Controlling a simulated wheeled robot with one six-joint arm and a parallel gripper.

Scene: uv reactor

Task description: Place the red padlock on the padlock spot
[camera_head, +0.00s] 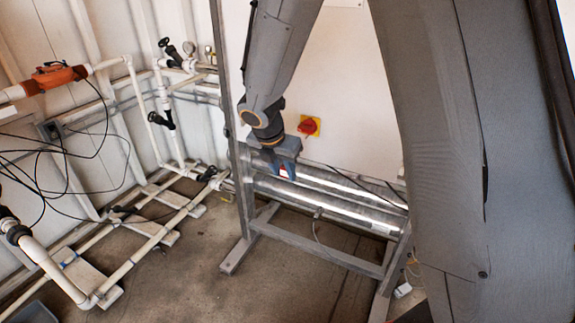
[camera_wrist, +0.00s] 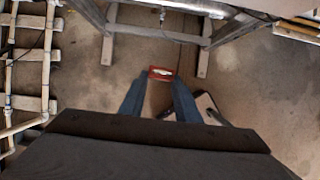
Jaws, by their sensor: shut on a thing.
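My gripper (camera_head: 284,172) is in front of the white panel, just above the silver tubes in the head view. In the wrist view its two blue fingers (camera_wrist: 160,84) are shut on the red padlock (camera_wrist: 161,72), which sits at the fingertips. Only a small bit of the red padlock (camera_head: 283,173) shows between the fingers in the head view. A red rotary switch on a yellow plate (camera_head: 309,126) is on the white panel, right of and a little above my gripper, apart from it. I cannot make out a marked padlock spot.
A grey metal frame (camera_head: 315,245) carries long silver tubes (camera_head: 335,196) below the panel. Cream pipes with black valves (camera_head: 148,243) and loose black cables fill the left side. An orange device (camera_head: 55,77) is on the upper left pipe. Bare floor lies in front of the frame.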

